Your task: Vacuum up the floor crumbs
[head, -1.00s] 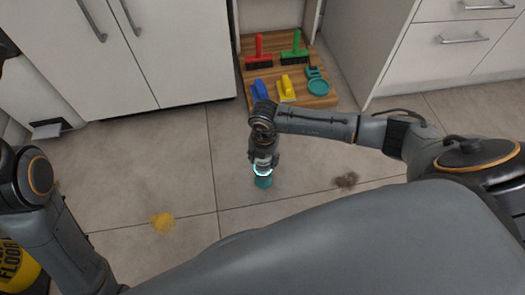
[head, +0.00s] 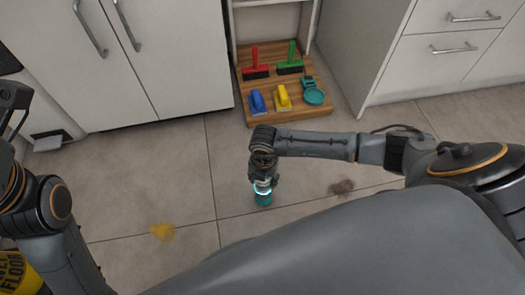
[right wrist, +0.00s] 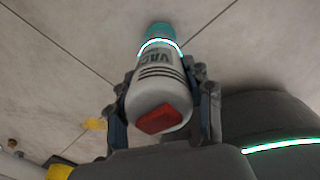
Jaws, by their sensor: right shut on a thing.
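My right gripper (head: 264,184) is shut on a small handheld vacuum. The vacuum (head: 264,198) has a teal nozzle end pointing down at the floor. In the right wrist view the vacuum (right wrist: 158,92) is white with a red end and a glowing ring, between the fingers. A yellow crumb patch (head: 163,231) lies on the floor to the left of the vacuum. A dark brown crumb patch (head: 341,187) lies to its right. The vacuum is apart from both patches in the picture. My left arm shows at the left edge, but its gripper is not visible.
A wooden board (head: 300,112) holds a red brush (head: 256,62), a green brush (head: 291,60), blue (head: 257,101) and yellow (head: 283,97) tools and a teal item (head: 313,92). White cabinets (head: 165,55) stand behind. A yellow floor sign (head: 18,272) is at lower left. Tiles between patches are clear.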

